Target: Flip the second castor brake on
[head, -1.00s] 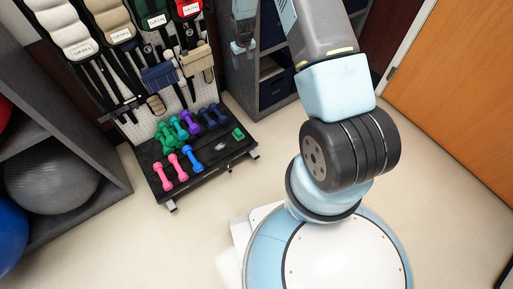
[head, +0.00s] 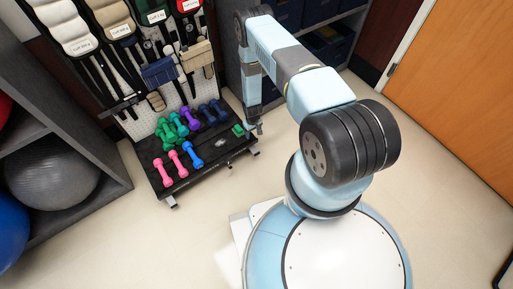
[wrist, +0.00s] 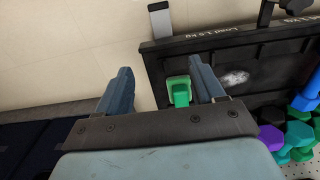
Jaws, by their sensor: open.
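The black wheeled dumbbell rack (head: 215,150) stands left of my arm in the head view. A small green piece (head: 238,130) sits at the right end of its base. In the wrist view the green piece (wrist: 180,91) shows near my right finger, beyond the fingertips' gap or below it; I cannot tell the depth. My gripper (head: 255,129) is open and empty, above the rack's right end; its two fingers (wrist: 162,85) show in the wrist view. A grey foot-like part (wrist: 160,20) projects from the rack's edge. Which part is the castor brake is not clear.
Several coloured dumbbells (head: 178,160) lie on the rack, with cuff weights (head: 65,30) hanging above. Grey shelves with dark bins (head: 325,42) stand behind my arm. Exercise balls (head: 52,178) sit at left. The floor (head: 120,250) in front is clear.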

